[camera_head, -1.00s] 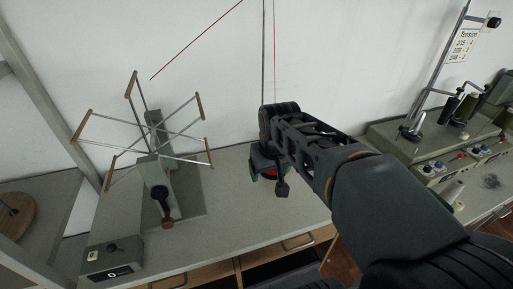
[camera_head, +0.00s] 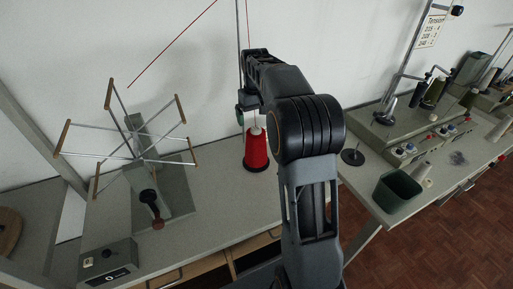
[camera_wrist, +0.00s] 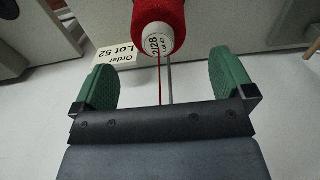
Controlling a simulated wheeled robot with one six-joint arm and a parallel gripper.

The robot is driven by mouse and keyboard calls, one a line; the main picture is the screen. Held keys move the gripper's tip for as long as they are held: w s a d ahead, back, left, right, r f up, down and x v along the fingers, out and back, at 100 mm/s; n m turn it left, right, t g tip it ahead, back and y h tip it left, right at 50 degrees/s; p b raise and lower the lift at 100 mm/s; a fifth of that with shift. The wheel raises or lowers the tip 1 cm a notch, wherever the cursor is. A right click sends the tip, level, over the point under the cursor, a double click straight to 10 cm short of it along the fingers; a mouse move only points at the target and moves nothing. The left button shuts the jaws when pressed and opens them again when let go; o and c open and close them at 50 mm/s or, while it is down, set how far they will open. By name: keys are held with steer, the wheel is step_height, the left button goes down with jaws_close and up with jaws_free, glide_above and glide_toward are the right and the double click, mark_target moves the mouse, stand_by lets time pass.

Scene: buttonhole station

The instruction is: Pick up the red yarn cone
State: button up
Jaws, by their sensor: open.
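The red yarn cone (camera_head: 257,152) stands upright on the grey table, just right of the yarn winder. A red thread runs up from its top. I see no contact.
A yarn winder (camera_head: 140,140) with spread arms stands left of the cone. A grey counter box (camera_head: 108,262) sits at the front left. A dark green bin (camera_head: 397,190) and another machine (camera_head: 420,125) are at right.

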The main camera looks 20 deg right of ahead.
mark_target(256, 127)
steer(key=shift+d+f+p, duration=0.1)
steer(key=shift+f+p, duration=0.45)
steer(key=shift+f, duration=3.5)
steer(key=c, duration=1.3)
steer(key=shift+r+p, duration=2.2)
steer(key=shift+r, duration=5.5)
